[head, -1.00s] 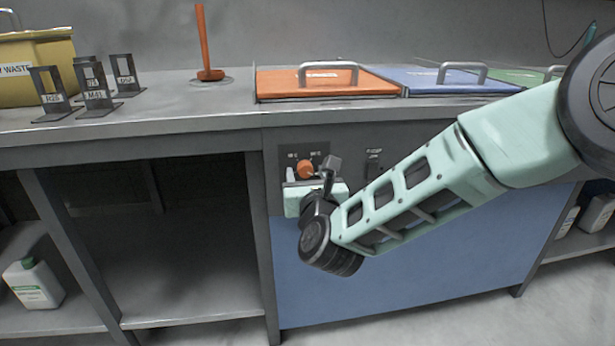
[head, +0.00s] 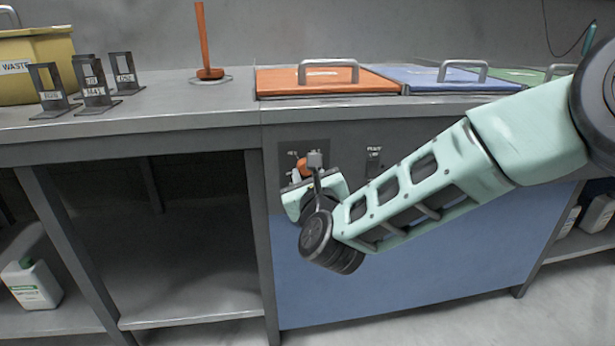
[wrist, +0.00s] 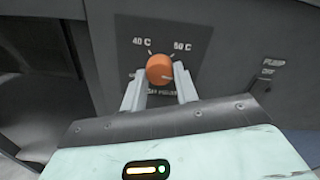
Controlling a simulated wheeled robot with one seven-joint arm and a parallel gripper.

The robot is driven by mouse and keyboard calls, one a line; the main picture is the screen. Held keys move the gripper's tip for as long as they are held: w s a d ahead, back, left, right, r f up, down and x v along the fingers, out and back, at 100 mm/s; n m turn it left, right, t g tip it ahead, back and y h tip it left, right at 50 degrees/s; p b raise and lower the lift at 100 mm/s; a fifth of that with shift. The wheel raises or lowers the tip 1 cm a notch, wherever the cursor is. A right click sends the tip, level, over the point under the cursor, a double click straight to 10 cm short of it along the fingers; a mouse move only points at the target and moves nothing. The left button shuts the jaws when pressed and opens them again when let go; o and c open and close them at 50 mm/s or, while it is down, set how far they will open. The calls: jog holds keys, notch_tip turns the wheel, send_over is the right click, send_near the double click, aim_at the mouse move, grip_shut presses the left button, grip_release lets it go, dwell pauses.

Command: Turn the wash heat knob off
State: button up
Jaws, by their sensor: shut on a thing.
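The wash heat knob is a round orange knob (wrist: 159,68) on a dark panel, with "40 C" at its upper left and what looks like "60 C" at its upper right. A pale mark shows low on the right of its face. My gripper (wrist: 156,80) has one finger on each side of the knob and is shut on it. Lettering below and left of the knob is partly hidden by the fingers. In the head view the knob (head: 303,165) shows partly behind my wrist, and my gripper (head: 302,178) is tilted there.
A pump switch (wrist: 266,80) marked "OFF" sits to the right of the panel. Above are the counter edge (head: 180,122) and an orange lid (head: 330,85) with a handle. An open shelf bay lies to the left. A blue front panel (head: 400,270) is below.

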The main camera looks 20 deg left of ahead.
jog(key=n, duration=0.5)
jog(key=shift+n, duration=0.4)
jog(key=n, duration=0.5)
jog(key=shift+r, duration=0.1)
jog(key=n+p, duration=0.1)
jog(key=n, duration=0.4)
jog(key=shift+n, duration=0.4)
jog(key=n+p, duration=0.2)
jog(key=n, duration=0.4)
jog(key=shift+r, duration=0.1)
jog(key=n+p, duration=0.2)
jog(key=n, duration=0.3)
jog(key=shift+s+n, duration=0.1)
jog(key=shift+n, duration=0.3)
jog(key=n+p, duration=0.2)
jog(key=n, duration=0.3)
jog(key=n+p, duration=0.2)
jog(key=n, duration=0.3)
jog(key=shift+a+n+p, duration=0.1)
jog(key=shift+n+p, duration=0.3)
jog(key=n+p, duration=0.1)
jog(key=n, duration=0.3)
jog(key=shift+n+p, duration=0.4)
jog(key=shift+f, duration=0.2)
